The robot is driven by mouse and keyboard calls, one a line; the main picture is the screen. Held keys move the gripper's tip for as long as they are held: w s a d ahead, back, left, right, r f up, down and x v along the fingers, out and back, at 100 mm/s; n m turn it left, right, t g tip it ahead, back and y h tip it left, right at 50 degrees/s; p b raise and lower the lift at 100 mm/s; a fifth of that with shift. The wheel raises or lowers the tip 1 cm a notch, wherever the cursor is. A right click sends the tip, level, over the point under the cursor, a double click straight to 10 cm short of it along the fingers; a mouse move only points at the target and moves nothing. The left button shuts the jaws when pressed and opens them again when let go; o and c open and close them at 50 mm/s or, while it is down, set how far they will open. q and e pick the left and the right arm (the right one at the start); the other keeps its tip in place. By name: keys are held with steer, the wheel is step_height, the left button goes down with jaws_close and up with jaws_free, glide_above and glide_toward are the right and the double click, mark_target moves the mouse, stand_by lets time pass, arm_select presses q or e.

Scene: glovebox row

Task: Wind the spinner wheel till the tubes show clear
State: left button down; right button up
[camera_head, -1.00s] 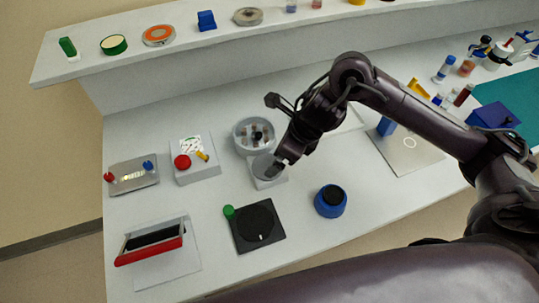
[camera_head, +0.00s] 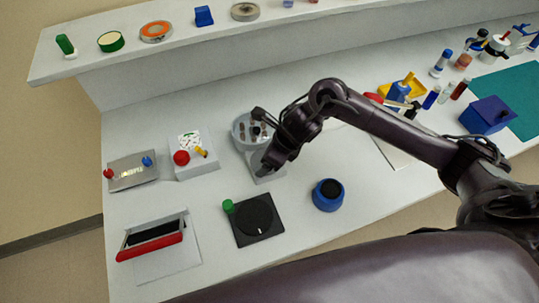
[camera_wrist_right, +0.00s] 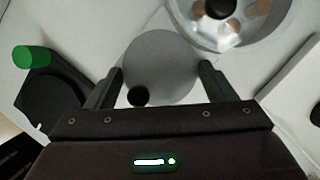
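The spinner (camera_head: 240,134) is a round clear-walled bowl with brownish tubes around a dark hub. It shows partly at the top of the right wrist view (camera_wrist_right: 275,30). Its wheel, a grey disc (camera_wrist_right: 165,62) with a small black knob (camera_wrist_right: 138,95), lies beside the bowl. My right gripper (camera_wrist_right: 161,72) is open over the wheel. Its fingers lie either side of the disc in the picture, with the knob nearer the left finger. I cannot tell whether they touch. In the head view my right gripper (camera_head: 270,162) hides most of the wheel. My left gripper is out of view.
A black plate with a round dial (camera_head: 256,220) and a green knob (camera_head: 228,206) is in front. A blue pot (camera_head: 329,195) stands to the right. A box with a red button (camera_head: 181,158) stands to the left. A shelf (camera_head: 120,64) runs behind.

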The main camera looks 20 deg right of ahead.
steer(key=c, duration=0.4)
steer(key=shift+m, duration=0.4)
steer(key=m, duration=0.1)
steer(key=m+t+h+p, duration=0.1)
steer(key=shift+a+r+m, duration=0.15)
steer(key=shift+m, duration=0.25)
steer(key=m+p, duration=0.1)
steer(key=m+h+p, duration=0.1)
steer(key=m, duration=0.1)
steer(key=shift+s+a+r+m+t, duration=0.1)
steer(key=shift+s+a+m+t, duration=0.1)
steer(key=shift+m+t, duration=0.1)
steer(key=m+h+p, duration=0.1)
steer(key=m+p, duration=0.1)
steer(key=m+h+p, duration=0.1)
steer(key=m+p, duration=0.1)
steer(key=p, duration=0.1)
steer(key=m+h+p, duration=0.1)
steer(key=m+p, duration=0.1)
steer(key=m, duration=0.1)
steer(key=shift+w+a+r+p, duration=0.1)
steer(key=shift+a+p, duration=0.2)
steer(key=shift+w+a+m+g+h+p, duration=0.1)
steer(key=shift+m+g+h+p, duration=0.35)
steer(key=shift+m+p, duration=0.65)
steer(key=shift+f+m+g+h+p, duration=0.25)
steer(key=shift+m+p, duration=0.2)
steer(key=shift+m, duration=0.55)
steer(key=shift+w, duration=0.1)
